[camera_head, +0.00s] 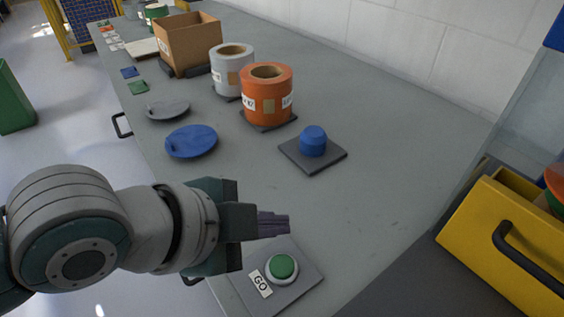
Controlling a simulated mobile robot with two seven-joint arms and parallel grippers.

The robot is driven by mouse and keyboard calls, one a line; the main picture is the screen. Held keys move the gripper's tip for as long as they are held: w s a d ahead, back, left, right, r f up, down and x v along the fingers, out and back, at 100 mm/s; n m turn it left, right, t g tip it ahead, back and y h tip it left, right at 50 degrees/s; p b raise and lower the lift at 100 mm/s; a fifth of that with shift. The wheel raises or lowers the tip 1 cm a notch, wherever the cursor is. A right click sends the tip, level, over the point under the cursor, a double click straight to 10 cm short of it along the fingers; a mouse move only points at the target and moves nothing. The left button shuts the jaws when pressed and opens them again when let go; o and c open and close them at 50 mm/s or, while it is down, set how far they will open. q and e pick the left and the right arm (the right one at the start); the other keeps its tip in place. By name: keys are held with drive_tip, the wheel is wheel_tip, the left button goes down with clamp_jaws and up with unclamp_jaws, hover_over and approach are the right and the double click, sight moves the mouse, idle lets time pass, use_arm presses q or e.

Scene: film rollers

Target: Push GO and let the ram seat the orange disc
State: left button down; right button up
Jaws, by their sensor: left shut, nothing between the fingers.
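The green GO button (282,267) sits in a pale ring on a dark grey plate (303,287) at the front of the bench, with a white GO label (260,284) beside it. My left gripper (284,224) comes in from the left, shut and empty. Its dark fingertips are just beyond the button in the picture, apart from it. An orange rounded piece (554,179) with green below it is cut off at the right edge, by the yellow box; I cannot tell whether it is the orange disc. No ram can be made out. My right gripper is not in view.
A blue knob (313,141) stands on a dark plate. Orange (267,95) and grey (231,66) rolls, a cardboard box (187,45) and blue (191,141) and grey (168,107) discs lie farther back. A yellow box (508,243) with a black handle is at right. The bench's right middle is clear.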

sight(275, 269)
use_arm(q)
wheel_tip(275, 269, down, 7)
drive_tip(key=b, duration=0.6)
drive_tip(key=shift+f, duration=0.1)
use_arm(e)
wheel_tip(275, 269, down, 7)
use_arm(q)
drive_tip(key=shift+f+b, duration=0.35)
drive_tip(key=shift+b, duration=0.1)
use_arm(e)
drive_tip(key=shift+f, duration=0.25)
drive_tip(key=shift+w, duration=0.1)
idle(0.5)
use_arm(q)
drive_tip(key=shift+f, duration=0.4)
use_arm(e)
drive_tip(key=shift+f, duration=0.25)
